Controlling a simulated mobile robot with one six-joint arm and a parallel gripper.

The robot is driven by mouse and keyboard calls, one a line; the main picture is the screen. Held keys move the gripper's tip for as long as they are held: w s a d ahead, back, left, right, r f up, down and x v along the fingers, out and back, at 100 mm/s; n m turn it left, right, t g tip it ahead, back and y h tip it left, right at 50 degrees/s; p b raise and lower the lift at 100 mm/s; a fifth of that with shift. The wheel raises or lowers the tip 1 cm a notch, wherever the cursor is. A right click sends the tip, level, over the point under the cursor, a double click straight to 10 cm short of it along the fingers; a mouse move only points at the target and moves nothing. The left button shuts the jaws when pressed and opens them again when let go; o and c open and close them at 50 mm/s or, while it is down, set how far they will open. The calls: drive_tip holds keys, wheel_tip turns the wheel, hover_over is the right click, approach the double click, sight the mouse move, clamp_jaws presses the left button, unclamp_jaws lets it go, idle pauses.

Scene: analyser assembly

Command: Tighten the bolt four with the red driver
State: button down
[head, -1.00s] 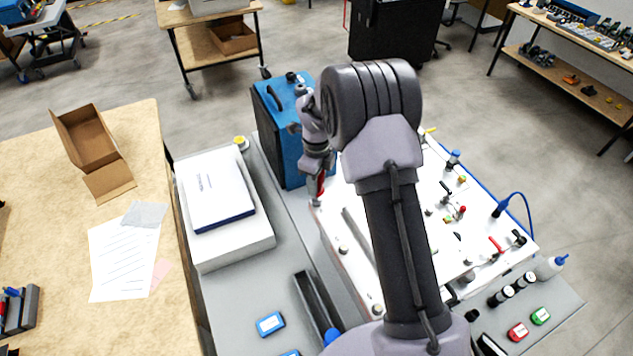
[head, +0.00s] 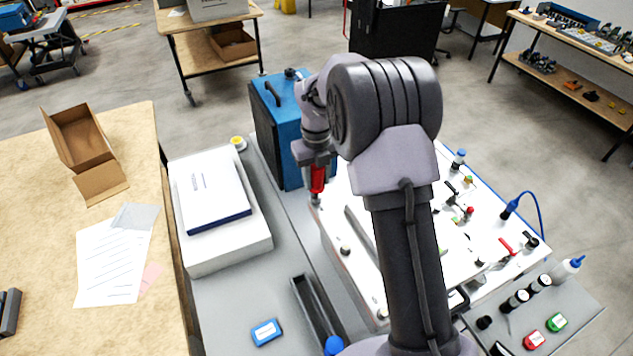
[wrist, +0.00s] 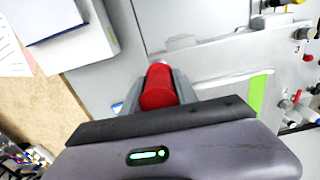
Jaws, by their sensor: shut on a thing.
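My gripper (head: 316,166) is shut on the red driver (head: 317,180), which points down, close to upright, at the left edge of the white analyser panel (head: 335,240). In the wrist view the red driver (wrist: 160,86) sits between the two fingers of my gripper (wrist: 160,92). The driver's lower end is at a small bolt-like spot (head: 315,201) near the panel's far left corner. I cannot tell whether the tip is seated in it. Another bolt head (head: 345,249) shows further down that edge. My arm hides the middle of the panel.
A blue case (head: 277,140) stands just behind and left of my gripper. A white box with a binder (head: 222,245) lies to the left on the grey bench. Several knobs and levers (head: 505,247) stand up on the panel's right side. A narrow black tray (head: 312,305) lies in front.

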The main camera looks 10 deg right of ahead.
drive_tip(key=c, duration=1.1)
unclamp_jaws()
drive_tip(key=shift+o, duration=0.2)
